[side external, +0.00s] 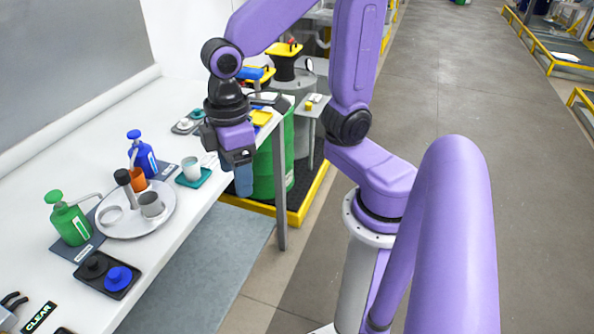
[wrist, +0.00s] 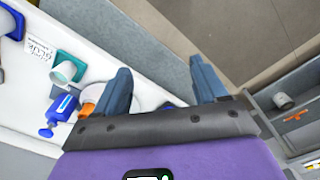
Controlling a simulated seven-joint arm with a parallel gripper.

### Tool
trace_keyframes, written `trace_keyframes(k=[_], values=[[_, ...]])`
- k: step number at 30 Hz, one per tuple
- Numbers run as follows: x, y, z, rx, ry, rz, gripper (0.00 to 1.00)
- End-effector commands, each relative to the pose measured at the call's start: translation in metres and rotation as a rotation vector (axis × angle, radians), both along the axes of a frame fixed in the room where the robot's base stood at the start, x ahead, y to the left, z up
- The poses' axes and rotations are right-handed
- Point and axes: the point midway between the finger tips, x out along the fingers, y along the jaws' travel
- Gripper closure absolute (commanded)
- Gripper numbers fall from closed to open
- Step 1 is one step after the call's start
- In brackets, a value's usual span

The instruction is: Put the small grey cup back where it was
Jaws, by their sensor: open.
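A small grey cup (side external: 151,205) stands upright on a round light tray (side external: 128,229) on the white table. A paler cup (side external: 191,168) stands on a teal mat (side external: 206,178); a cup on a teal mat also shows at the left of the wrist view (wrist: 64,70). My gripper (side external: 243,188) hangs fingers down by the table's right edge, to the right of both cups and apart from them. In the wrist view its two blue fingers (wrist: 162,85) are spread with nothing held between them.
The tray also holds an orange cup (side external: 137,180), a dark-topped item and a pale ring. A blue pump bottle (side external: 143,154) and a green pump bottle (side external: 69,220) stand beside it. A black holder (side external: 118,293) lies in front. Green drum (side external: 262,170) stands beyond my gripper.

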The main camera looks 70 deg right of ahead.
Motion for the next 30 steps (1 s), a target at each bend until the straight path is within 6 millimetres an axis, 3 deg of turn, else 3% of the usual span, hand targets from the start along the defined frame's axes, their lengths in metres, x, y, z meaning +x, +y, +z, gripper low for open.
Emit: trace_keyframes(k=[6,12,30], values=[[-0.058,-0.028,-0.008,0.005,-0.004,0.123,0.28],[-0.09,-0.045,-0.014,0.006,-0.004,0.193,0.28],[-0.097,-0.049,-0.016,0.006,-0.004,0.211,0.28]])
